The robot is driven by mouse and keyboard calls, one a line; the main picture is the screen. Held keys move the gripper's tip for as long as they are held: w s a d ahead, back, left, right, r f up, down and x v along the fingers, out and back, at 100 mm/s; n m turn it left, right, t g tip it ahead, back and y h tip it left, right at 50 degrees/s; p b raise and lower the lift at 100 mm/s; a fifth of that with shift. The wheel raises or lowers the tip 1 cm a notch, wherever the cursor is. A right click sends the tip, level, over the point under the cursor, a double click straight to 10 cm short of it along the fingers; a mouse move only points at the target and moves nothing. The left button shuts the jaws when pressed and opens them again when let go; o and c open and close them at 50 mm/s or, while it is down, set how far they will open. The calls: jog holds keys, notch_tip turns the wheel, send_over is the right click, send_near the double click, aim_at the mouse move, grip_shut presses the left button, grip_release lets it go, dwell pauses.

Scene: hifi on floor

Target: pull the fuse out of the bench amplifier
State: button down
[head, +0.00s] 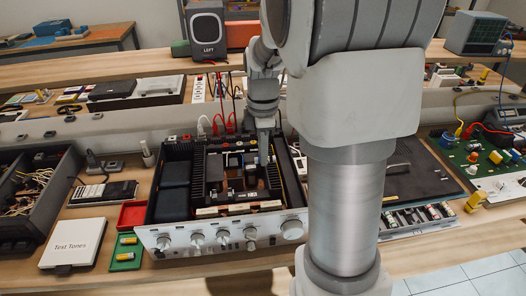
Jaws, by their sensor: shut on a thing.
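The bench amplifier (222,237) sits on the bench with its top off and its row of knobs facing the front. Its dark interior shows transformers, boards and components. My gripper (266,160) points down into the right part of the open case. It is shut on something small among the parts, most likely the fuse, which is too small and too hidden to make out. I cannot tell whether the fuse is still seated in its holder.
A red tray (132,214) and a green tray (125,257) with small yellow-banded parts lie left of the amplifier. A white "Test Tones" case (74,245) is farther left. Red and white leads (216,124) rise behind the amplifier. A speaker (207,31) stands on the shelf above.

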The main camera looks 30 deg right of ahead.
jog(key=shift+r+p, duration=2.95)
jog(key=shift+r, duration=0.85)
